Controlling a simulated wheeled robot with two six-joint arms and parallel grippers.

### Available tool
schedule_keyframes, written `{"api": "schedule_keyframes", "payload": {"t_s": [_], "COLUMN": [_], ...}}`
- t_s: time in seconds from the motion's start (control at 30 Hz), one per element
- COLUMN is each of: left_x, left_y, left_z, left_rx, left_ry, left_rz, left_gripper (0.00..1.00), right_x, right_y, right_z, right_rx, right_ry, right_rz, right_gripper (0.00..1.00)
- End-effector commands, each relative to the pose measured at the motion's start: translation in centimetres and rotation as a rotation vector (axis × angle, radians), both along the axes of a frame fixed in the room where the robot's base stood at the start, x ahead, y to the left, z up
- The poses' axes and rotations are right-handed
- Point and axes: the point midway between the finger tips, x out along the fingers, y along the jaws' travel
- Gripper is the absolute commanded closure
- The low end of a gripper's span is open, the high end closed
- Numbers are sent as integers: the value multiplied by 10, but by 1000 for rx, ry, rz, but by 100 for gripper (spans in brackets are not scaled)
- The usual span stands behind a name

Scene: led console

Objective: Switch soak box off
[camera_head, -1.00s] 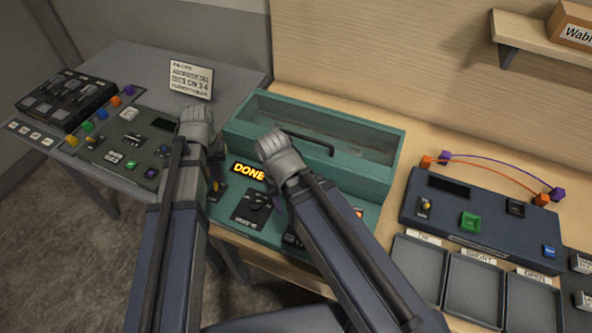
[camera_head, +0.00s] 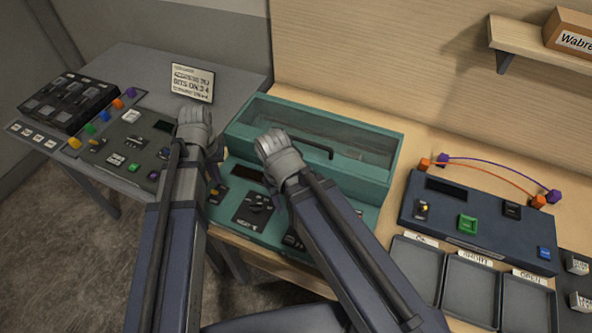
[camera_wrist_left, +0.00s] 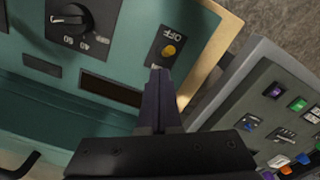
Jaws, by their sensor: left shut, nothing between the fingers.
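The teal soak box (camera_head: 395,170) stands on the wooden bench, with a clear-windowed lid and a black handle. Its front panel has a dark display (camera_head: 249,173), a black dial (camera_head: 256,207) and a yellow-tipped toggle switch (camera_head: 214,193). The left wrist view shows the toggle (camera_wrist_left: 169,50) beside an upside-down OFF label, and the blank display (camera_wrist_left: 110,88). My left gripper (camera_wrist_left: 158,74) is shut and empty, its tips close to the toggle; contact cannot be told. In the head view my left gripper (camera_head: 213,180) is partly hidden. My right gripper's fingers are hidden behind its arm over the panel.
A grey side table at the left holds a console (camera_head: 128,142) with coloured buttons and a sign (camera_head: 193,82). To the right are a dark blue console (camera_head: 480,225) with cables and several trays (camera_head: 472,290). A shelf (camera_head: 515,38) holds a box.

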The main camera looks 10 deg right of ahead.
Motion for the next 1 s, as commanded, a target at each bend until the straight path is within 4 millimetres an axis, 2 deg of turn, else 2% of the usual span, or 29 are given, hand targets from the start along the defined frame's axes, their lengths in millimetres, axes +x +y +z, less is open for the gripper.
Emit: {"api": "schedule_keyframes", "payload": {"t_s": [0.03,0.6,0.93,1.0], "left_x": [1,5,5,-1], "left_y": [0,-3,-4,-7], "left_z": [8,51,51,46], "left_rx": [0,0,0,3], "left_ry": [0,0,0,2], "left_rz": [0,0,0,-11], "left_gripper": [100,100,100,100], "right_x": [0,0,0,0], "right_y": [0,0,0,0], "right_z": [8,51,51,46], "right_rx": [0,1,1,1], "right_ry": [0,0,0,0], "right_rz": [0,-6,-7,-7], "right_gripper": [50,50,50,50]}}
